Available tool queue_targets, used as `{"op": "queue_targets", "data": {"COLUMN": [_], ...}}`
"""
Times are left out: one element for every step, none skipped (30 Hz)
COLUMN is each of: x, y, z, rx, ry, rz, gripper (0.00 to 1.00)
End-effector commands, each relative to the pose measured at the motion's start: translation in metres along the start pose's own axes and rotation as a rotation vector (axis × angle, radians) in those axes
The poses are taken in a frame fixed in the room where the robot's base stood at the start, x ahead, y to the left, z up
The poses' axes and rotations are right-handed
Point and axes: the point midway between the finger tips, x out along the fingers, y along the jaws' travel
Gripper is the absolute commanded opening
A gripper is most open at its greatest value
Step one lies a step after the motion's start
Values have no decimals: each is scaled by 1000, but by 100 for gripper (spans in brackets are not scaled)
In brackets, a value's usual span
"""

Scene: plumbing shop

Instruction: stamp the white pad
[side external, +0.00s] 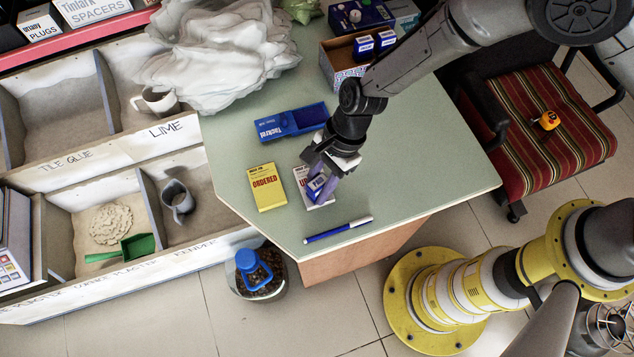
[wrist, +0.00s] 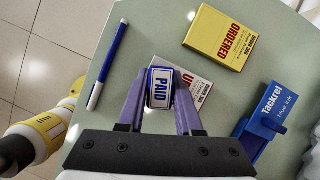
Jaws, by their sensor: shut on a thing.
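My gripper (side external: 330,178) is shut on a small blue stamp (wrist: 160,88) with a white label reading PAID. The white pad (side external: 304,178) with red lettering lies flat on the green table, partly hidden by the stamp and fingers; it also shows in the wrist view (wrist: 196,88). The stamp is over the pad's right part in the side view. I cannot tell whether it touches the pad. A blue ink pad box (side external: 291,122) marked Tackrel lies open on the table behind the pads.
A yellow pad (side external: 267,187) reading ORDERED lies left of the white pad. A blue-and-white pen (side external: 338,230) lies near the table's front edge. A cardboard box (side external: 340,62) with two more stamps (side external: 375,43) and a crumpled white sack (side external: 225,55) stand behind.

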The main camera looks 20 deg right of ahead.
Motion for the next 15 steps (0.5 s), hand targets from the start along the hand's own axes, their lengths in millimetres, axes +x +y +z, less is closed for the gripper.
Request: {"op": "queue_targets", "data": {"x": [-5,-7,-10,-12,-14,-17,-19,-21,-24,-26,-28,-31,-33,-35,-37], "y": [-1,-1,-1,-1,-1,-1,-1,-1,-2,-2,-2,-2,-2,-2,-2], "z": [3,4,5,6,6,8,9,10,11,12,13,14,15,15,17], "rx": [-1,-2,-3,-2,-2,-2,-3,-3,-3,-3,-3,-3,-3,-3,-3], "ry": [-2,-2,-2,-2,-2,-2,-3,-3,-3,-4,-4,-3,-3,-3,-3], "rz": [-4,-5,-5,-5,-4,-4,-4,-4,-5,-5,-6,-6,-6,-5,-5], "gripper": [0,0,0,0,0,0,0,0,0,0,0,0,0,0,0]}}
